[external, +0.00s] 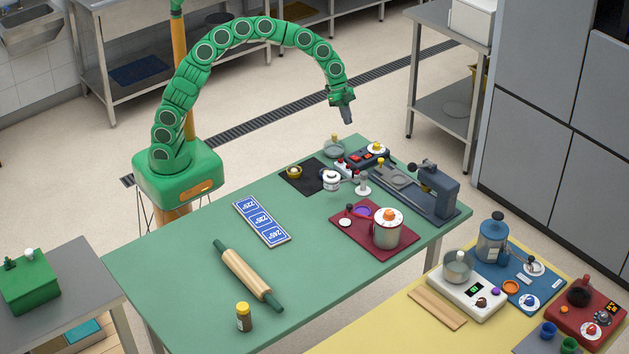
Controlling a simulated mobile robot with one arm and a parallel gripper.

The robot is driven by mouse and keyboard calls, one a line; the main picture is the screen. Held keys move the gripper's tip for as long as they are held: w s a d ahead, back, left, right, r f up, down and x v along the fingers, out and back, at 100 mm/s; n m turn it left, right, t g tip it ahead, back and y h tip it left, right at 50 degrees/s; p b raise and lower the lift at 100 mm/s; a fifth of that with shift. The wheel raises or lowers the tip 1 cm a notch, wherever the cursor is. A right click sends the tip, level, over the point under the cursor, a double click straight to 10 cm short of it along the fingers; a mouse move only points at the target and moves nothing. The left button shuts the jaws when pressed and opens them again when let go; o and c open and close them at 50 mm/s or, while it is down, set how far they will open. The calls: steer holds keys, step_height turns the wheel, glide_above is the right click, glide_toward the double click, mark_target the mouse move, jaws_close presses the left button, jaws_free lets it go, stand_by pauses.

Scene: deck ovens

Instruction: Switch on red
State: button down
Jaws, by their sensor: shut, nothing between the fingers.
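My gripper (348,119) points down in the air, above and behind the far edge of the green table, touching nothing. Its fingers are shut and empty. Below it on the table is a dark switch box (381,162) with red-orange rockers (367,156) and a yellow-topped knob (376,148). Whether any rocker is on is too small to tell. A red unit (575,313) with a dial stands at the far right.
The green table (185,285) also holds a blue label board (262,222), a rolling pin (247,275), a jar (244,317) and a blue-grey press (435,190). A yellow table (385,325) at right carries a scale (473,298) and a blue canister unit (492,240).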

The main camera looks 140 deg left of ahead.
mark_target(357, 158)
steer(key=x, duration=1.3)
steer(key=shift+s+f, duration=0.1)
steer(key=shift+f, duration=0.15)
steer(key=shift+w+f+g, duration=0.35)
steer(key=shift+w+g, duration=0.05)
steer(key=shift+g, duration=0.6)
steer(key=shift+s+f, duration=0.1)
